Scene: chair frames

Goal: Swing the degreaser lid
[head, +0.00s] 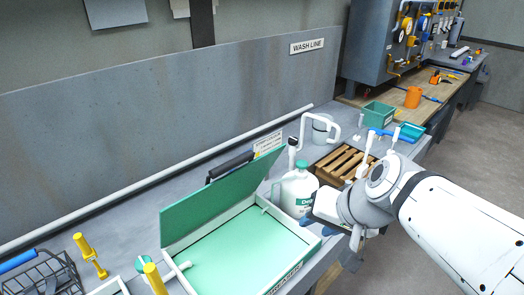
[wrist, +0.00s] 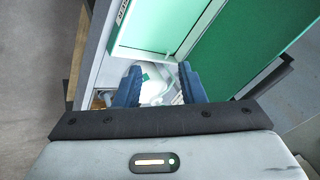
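The green degreaser lid (head: 222,195) stands raised and tilted back at the rear of the white-walled degreaser basin (head: 240,258), with a black bar (head: 230,167) behind its top edge. In the wrist view, the lid (wrist: 240,45) is at upper right and the basin (wrist: 150,28) at top centre. My gripper (wrist: 160,72) is open, its two blue fingers well apart. In the head view it is at the basin's right end, in front of a white jug (head: 298,190), apart from the lid. A white thing with a green patch shows between the fingers, partly hidden.
A white curved tap (head: 305,125) rises near the lid's right edge. A wire basket (head: 42,275) and yellow posts (head: 84,246) are at left. The grey wall panel (head: 150,115) stands behind.

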